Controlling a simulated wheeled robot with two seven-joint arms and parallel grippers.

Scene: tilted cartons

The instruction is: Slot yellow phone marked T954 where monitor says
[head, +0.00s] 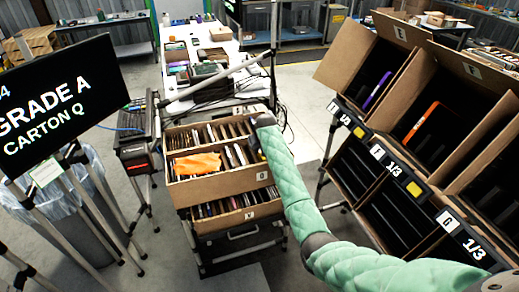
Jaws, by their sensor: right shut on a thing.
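The monitor (62,102) at the left reads "GRADE A" and "CARTON Q", with a "4" at its cut-off upper line. A carton (222,189) in the middle rack has a round letter on its front that looks like Q, and several thin devices stand in it. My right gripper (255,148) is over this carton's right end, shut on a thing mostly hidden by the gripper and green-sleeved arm. A small yellow patch there fits the yellow phone; no marking is readable. My left gripper is not in view.
An orange item (197,164) lies across the devices in the middle carton. Below is a carton (220,223) marked V. Tilted cartons with number displays (394,172) stand at the right. A cluttered white table (236,45) is behind.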

